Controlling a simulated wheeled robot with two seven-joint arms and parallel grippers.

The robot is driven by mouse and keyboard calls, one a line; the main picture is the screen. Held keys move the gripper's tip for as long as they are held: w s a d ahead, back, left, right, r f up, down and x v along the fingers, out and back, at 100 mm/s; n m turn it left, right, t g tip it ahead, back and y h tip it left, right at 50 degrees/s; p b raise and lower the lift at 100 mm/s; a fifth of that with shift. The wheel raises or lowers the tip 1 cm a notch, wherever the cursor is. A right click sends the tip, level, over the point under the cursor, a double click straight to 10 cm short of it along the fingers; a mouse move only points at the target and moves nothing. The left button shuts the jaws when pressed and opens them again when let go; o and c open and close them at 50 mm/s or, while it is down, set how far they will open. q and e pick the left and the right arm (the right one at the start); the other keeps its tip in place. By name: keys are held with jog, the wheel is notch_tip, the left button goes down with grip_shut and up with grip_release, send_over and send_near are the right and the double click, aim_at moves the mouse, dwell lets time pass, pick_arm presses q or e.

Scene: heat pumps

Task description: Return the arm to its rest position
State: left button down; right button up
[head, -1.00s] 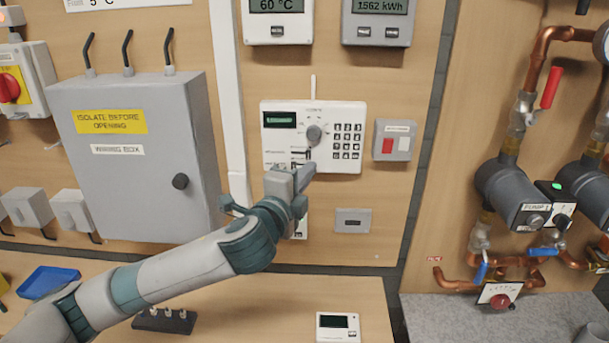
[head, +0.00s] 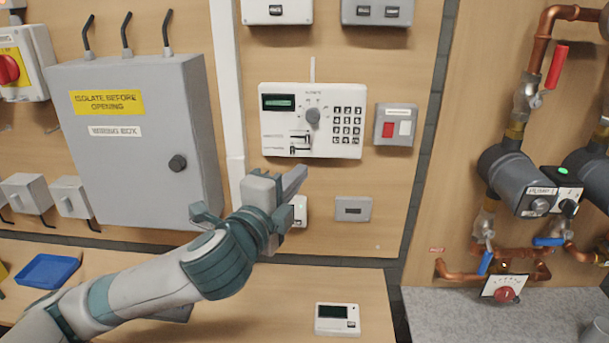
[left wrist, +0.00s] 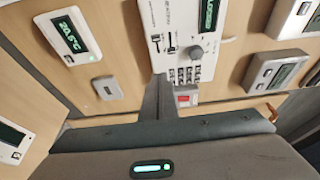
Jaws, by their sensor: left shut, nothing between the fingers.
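My left arm comes in from the lower left in the head view. Its gripper (head: 292,182) is shut and empty, just below the white control panel (head: 349,150) with its dial, sliders and keypad, and appears apart from it. In the left wrist view the shut fingers (left wrist: 157,98) point toward the same panel (left wrist: 185,14). A small white device (head: 299,209) on the wall is partly hidden behind my gripper. My right gripper is in neither view.
A grey wiring box (head: 130,190) stands out from the wall at left. A grey switch box (head: 394,125) is right of the panel. Pumps (head: 515,175) and copper pipes are at right. A blue tray (head: 47,271) and a white handheld device (head: 338,319) lie on the bench.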

pick_arm(q)
jog(key=shift+s+a, duration=0.2)
jog(key=shift+s, duration=0.3)
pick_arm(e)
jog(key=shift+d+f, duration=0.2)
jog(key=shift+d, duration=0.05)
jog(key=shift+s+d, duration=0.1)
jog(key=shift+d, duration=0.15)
pick_arm(q)
jog(key=shift+f, duration=0.1)
